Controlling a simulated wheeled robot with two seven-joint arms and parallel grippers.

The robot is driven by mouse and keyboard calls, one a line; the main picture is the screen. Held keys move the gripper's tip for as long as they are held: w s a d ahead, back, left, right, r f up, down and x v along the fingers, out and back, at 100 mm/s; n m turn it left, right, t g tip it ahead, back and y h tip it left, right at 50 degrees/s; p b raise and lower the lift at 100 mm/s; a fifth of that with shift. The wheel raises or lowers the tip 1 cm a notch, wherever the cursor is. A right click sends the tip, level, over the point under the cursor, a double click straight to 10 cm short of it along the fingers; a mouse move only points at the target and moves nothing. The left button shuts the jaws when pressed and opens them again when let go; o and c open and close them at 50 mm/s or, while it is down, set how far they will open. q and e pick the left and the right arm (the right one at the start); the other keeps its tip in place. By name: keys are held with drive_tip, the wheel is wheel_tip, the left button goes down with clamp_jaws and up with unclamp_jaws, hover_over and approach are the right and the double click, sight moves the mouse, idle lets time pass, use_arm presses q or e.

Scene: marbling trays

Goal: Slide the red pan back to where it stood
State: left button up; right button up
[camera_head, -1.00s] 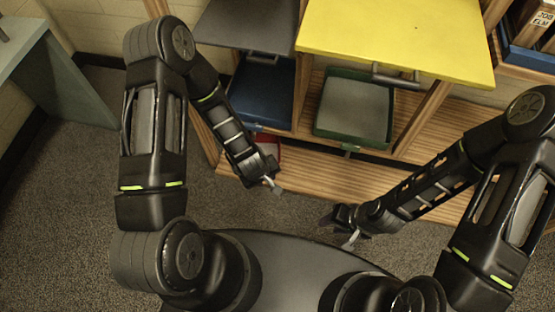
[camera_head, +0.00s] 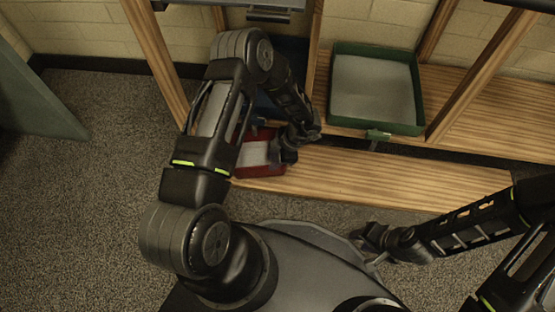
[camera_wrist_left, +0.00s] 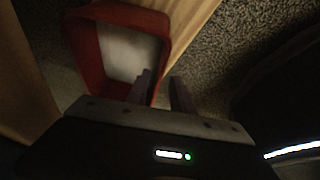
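The red pan (camera_head: 240,168) sits low on the wooden shelf, left of the green pan, partly covered by my left arm. It has a pale inside. In the left wrist view, its red rim (camera_wrist_left: 88,60) fills the upper left. My left gripper (camera_head: 287,152) is at the pan's right side. In the left wrist view, its two fingers (camera_wrist_left: 160,82) stand apart, one over the pan's inside and one outside the near right wall, with the wall's end between them. Contact cannot be told. My right gripper (camera_head: 365,240) is away from the pan, near my base; its fingers are unclear.
A green pan (camera_head: 418,95) with a pale inside stands right of the red pan. A blue pan (camera_head: 268,108) shows partly behind my left arm. Wooden uprights (camera_head: 160,65) frame the shelf (camera_head: 400,180). The carpet floor (camera_head: 100,190) at left is clear.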

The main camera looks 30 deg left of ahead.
sight(266, 173)
use_arm(q)
drive_tip(key=shift+b+x, duration=1.65)
drive_tip(key=shift+x, duration=2.25)
clamp_jaws()
